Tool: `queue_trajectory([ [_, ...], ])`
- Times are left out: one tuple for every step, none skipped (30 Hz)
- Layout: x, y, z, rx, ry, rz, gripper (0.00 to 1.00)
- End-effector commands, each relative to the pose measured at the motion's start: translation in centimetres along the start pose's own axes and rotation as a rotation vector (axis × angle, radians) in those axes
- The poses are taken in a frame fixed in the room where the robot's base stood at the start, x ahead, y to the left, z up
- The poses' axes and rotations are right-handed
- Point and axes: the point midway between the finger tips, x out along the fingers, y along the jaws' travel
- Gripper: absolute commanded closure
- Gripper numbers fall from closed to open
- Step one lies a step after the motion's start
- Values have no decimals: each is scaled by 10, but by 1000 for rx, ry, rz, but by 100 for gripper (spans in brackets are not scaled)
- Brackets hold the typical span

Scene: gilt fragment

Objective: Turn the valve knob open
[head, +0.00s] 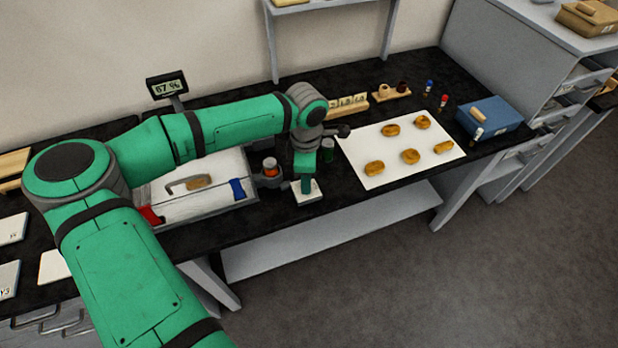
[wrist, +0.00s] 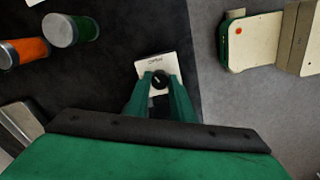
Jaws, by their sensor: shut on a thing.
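The valve knob (wrist: 158,78) is small, black and round, with a pale mark on its top. It sits on a white plate (wrist: 146,67) with small dark lettering along its far edge, too small to read surely. In the head view the white plate (head: 312,198) lies at the bench's front edge, and my gripper hides the knob there. My gripper (wrist: 160,88) points down over the plate, its green fingers on either side of the knob and shut on it. The head view shows my gripper (head: 306,184) directly above the plate.
An orange jar (head: 269,168) and a green jar (head: 327,151) stand close to my gripper. A blue box (head: 490,115) is farther right. The floor in front is clear.

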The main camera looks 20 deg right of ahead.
Motion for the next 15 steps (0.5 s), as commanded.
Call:
queue_trajectory([
  [1, -2, -2, 39, 6, -7, 100],
  [1, -2, -2, 65, 7, -7, 100],
  [1, -2, -2, 98, 7, -7, 100],
  [1, -2, -2, 122, 7, -7, 100],
  [1, -2, -2, 146, 7, -7, 100],
  [1, -2, -2, 175, 7, -7, 100],
  [1, -2, -2, 196, 7, -7, 100],
  [1, -3, -2, 215, 7, -7, 100],
  [1, -3, -2, 241, 6, -7, 100],
  [1, -3, -2, 257, 6, -7, 100],
  [1, -3, -2, 274, 6, -7, 100],
  [1, -3, -1, 294, 6, -7, 100],
  [1, -3, -1, 307, 6, -7, 100],
  [1, -3, -1, 319, 6, -7, 100],
  [1, -3, -2, 334, 5, -6, 100],
])
